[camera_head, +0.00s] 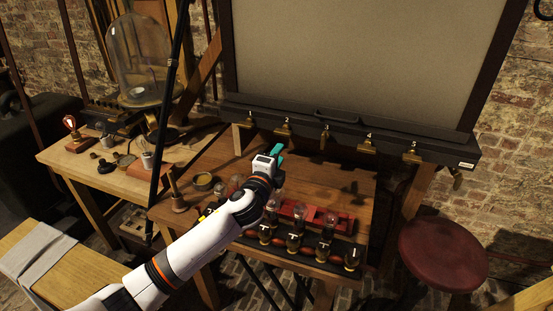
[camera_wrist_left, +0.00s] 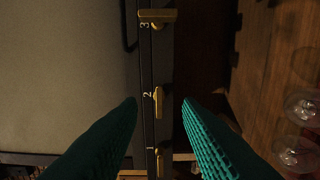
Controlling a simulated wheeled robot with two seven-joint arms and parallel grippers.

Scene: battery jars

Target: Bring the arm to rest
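My left arm (camera_head: 190,245) reaches in from the lower left over the wooden table. My left gripper (camera_head: 277,150), with teal fingers, is above the table's back half, in front of the black ledge (camera_head: 350,135). In the left wrist view, the two fingers (camera_wrist_left: 160,102) stand apart with nothing held between them. Beyond the gap is the numbered ledge with brass fittings; the fitting by number 2 (camera_wrist_left: 159,102) lies in line with the gap. My right gripper is not in view.
A glass dome (camera_head: 138,60) stands on the left bench. A red stool (camera_head: 443,250) is at right. The table's back right is clear.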

